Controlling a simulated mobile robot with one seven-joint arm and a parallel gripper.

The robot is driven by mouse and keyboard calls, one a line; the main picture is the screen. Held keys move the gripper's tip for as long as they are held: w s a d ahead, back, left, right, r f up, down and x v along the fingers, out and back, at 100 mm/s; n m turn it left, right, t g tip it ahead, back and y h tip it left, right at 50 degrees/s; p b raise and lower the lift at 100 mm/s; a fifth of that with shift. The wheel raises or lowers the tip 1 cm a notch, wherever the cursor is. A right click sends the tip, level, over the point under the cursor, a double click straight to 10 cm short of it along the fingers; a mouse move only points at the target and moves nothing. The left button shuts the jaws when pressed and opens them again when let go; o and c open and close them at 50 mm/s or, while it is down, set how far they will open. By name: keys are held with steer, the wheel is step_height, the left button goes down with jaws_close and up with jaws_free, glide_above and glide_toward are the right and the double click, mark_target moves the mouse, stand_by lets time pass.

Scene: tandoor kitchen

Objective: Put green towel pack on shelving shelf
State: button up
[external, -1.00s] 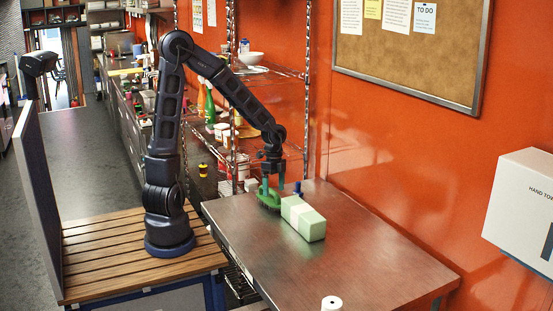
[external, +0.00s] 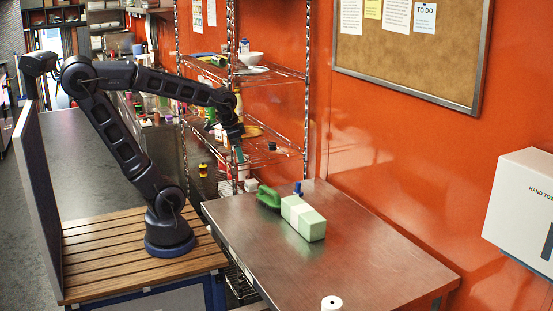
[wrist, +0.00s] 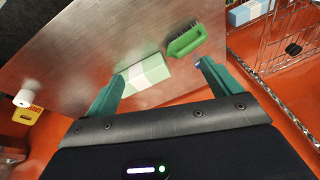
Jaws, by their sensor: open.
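The green towel pack (external: 304,218) is a pale green block with a whitish band, lying on the steel table. It also shows in the wrist view (wrist: 147,74), beyond and between my fingers. My gripper (external: 240,154) is open and empty, raised above and to the left of the pack, near the shelving. In the wrist view its two teal fingers (wrist: 159,80) are spread wide. The wire shelving (external: 268,78) stands behind the table against the orange wall, with several tiers.
A green brush (external: 268,197) lies right next to the pack on the table (external: 350,265). A small blue item (external: 298,188) stands behind the pack. A white roll (external: 332,303) is at the front edge. The shelves hold bowls and bottles; the table's right side is clear.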

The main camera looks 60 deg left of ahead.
steer(key=s+r, duration=0.1)
steer(key=s+a+r+n+t, duration=0.1)
steer(key=s, duration=0.1)
steer(key=s+r+n, duration=0.1)
steer(key=s, duration=0.1)
steer(key=shift+a+h, duration=0.2)
steer(key=shift+h, duration=0.2)
steer(key=shift+o, duration=0.4)
steer(key=shift+s+a+r+n+t, duration=0.15)
steer(key=shift+s+n+t, duration=0.15)
steer(key=shift+n, duration=0.1)
steer(key=shift+w, duration=0.1)
